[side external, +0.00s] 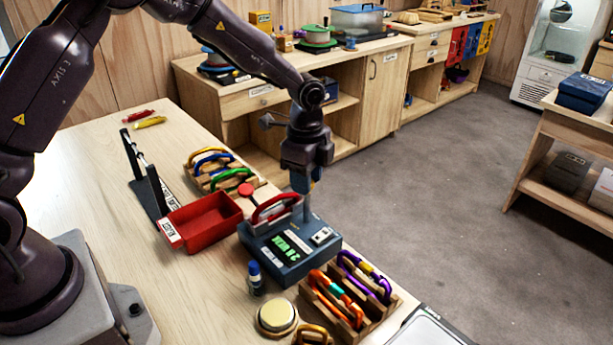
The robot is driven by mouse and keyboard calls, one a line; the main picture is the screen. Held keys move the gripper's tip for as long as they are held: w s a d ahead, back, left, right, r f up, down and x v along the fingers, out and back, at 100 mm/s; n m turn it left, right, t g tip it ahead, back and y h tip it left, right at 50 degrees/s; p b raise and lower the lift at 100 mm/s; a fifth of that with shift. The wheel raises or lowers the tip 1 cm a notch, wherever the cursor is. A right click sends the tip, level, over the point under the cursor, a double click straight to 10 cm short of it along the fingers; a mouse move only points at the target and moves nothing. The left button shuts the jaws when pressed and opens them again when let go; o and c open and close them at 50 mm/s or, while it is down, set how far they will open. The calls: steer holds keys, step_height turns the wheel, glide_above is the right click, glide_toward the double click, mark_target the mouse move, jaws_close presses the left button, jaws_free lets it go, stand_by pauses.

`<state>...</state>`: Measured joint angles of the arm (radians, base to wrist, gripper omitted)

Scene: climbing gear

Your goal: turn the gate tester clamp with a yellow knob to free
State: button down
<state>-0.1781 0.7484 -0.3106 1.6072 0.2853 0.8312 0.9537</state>
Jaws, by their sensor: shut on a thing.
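The gate tester (290,243) is a dark blue-grey box with a lit green display, standing near the right edge of the wooden table. A red carabiner (276,205) lies along its top. My gripper (303,188) points down at the back of the tester, right of the carabiner, above a slim grey upright part. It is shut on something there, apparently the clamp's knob. The yellow of the knob does not show; my gripper hides that spot, so the clamp's turn position cannot be read.
A red tray (203,222) stands left of the tester. Wooden racks with carabiners stand behind (222,170) and in front (350,293). A blue-capped bottle (256,278) and a gold-topped disc (277,316) are close in front.

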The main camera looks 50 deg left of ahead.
steer(key=shift+r+m, duration=0.1)
steer(key=shift+m, duration=1.9)
steer(key=c, duration=0.8)
jaws_free()
step_height(320, 180, up, 13)
steer(key=shift+f, duration=0.1)
